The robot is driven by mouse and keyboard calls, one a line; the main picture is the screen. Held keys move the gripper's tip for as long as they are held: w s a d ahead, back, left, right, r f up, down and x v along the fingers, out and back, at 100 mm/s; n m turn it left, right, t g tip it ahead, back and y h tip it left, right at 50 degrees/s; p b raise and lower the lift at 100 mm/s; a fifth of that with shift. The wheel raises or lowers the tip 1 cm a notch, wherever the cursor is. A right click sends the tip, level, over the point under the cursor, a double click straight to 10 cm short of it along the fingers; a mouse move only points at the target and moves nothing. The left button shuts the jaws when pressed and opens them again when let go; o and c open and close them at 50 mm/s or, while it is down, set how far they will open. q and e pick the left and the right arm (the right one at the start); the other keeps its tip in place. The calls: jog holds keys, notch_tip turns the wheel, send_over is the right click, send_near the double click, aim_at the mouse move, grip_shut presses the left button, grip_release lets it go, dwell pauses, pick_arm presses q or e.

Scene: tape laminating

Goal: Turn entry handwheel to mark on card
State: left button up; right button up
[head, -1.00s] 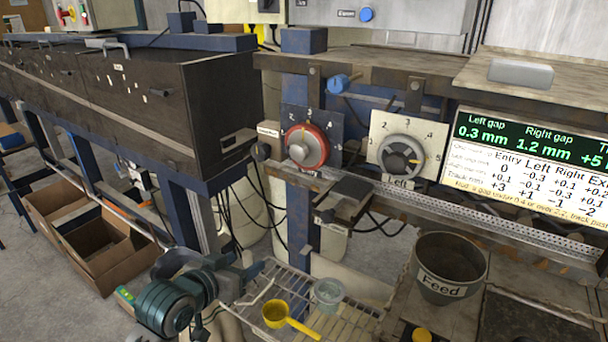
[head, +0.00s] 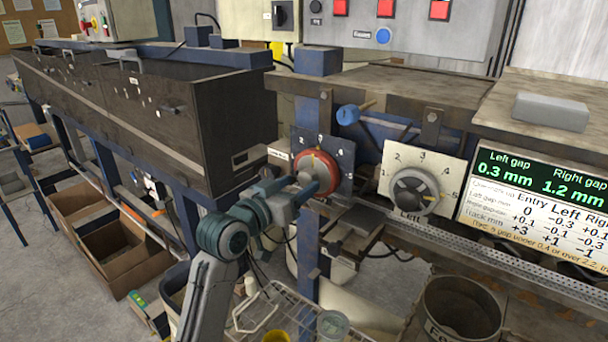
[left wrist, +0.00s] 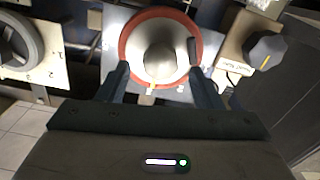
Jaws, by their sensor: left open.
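The entry handwheel (head: 317,160), with a red rim and pale hub, is mounted on a dark numbered plate (head: 346,160). In the left wrist view the handwheel (left wrist: 160,55) fills the top middle, with a small yellow mark low on its face. My left gripper (head: 309,188) is in front of the wheel's lower part, its fingers open. In the left wrist view its fingertips (left wrist: 160,74) are on either side of the hub; contact cannot be told. The card (head: 497,207) with Entry, Left and Right columns is at the right. My right gripper is not in view.
A grey Left handwheel (head: 414,190) on a pale plate is to the right. A blue knob (head: 348,115) is above. A wire rack (head: 283,312) and the Feed bucket (head: 462,305) are below.

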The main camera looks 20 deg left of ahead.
aim_at(312, 174)
pick_arm(q)
jog(key=shift+p+x, duration=0.3)
jog(key=shift+x, duration=0.85)
jog(key=shift+w, duration=0.25)
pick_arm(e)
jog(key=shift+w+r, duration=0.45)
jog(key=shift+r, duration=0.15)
pick_arm(q)
jog(key=shift+c, duration=0.2)
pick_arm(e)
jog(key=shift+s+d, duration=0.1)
pick_arm(q)
jog(key=c, duration=0.9)
jog(key=shift+c, duration=0.2)
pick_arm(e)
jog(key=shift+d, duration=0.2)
